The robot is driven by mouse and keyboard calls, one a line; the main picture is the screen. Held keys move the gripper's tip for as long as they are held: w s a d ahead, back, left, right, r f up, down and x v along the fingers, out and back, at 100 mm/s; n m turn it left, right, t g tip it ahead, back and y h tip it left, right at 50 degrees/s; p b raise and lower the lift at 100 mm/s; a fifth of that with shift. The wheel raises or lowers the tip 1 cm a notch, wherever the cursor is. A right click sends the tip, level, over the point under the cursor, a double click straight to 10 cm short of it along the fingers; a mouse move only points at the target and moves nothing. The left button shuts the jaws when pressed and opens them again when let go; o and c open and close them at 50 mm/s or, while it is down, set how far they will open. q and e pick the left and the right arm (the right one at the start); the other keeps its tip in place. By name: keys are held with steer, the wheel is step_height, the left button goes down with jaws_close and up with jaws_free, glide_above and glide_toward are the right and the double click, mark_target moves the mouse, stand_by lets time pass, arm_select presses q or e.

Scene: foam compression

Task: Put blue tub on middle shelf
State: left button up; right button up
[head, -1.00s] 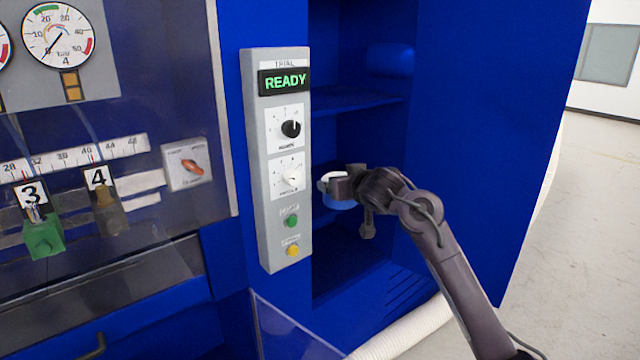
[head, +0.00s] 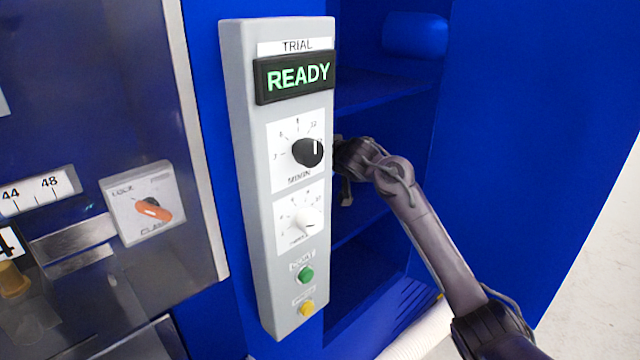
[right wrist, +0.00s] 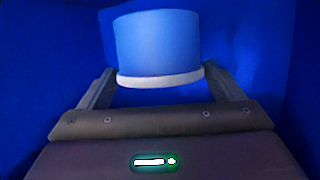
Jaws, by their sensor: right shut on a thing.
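The blue tub (right wrist: 158,45) with a white rim is in the right wrist view, between the two fingers of my right gripper (right wrist: 157,75). The gripper is shut on it. In the head view my right gripper (head: 350,158) reaches into the blue shelf bay, and its fingertips and the tub are hidden behind the grey control panel. It is at a height between the upper shelf board (head: 385,92) and a lower board, the middle shelf (head: 362,224). I cannot tell whether the tub touches a shelf. My left gripper is not in view.
The grey control panel (head: 250,200), showing READY, stands close left of the bay opening. The bay's blue side wall (head: 530,130) is to the right. A blue rounded object (head: 415,35) is above the upper board. A white hose (head: 420,330) lies low in front.

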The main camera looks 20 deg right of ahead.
steer(key=f, duration=0.3)
steer(key=shift+s, duration=0.2)
steer(key=shift+f, duration=0.35)
steer(key=shift+w+f, duration=0.1)
steer(key=shift+f, duration=0.2)
step_height(320, 180, down, 3)
steer(key=shift+f, duration=0.25)
steer(key=o, duration=1)
steer(key=shift+o, duration=0.7)
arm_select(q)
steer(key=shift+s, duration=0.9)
arm_select(e)
steer(key=v, duration=1.2)
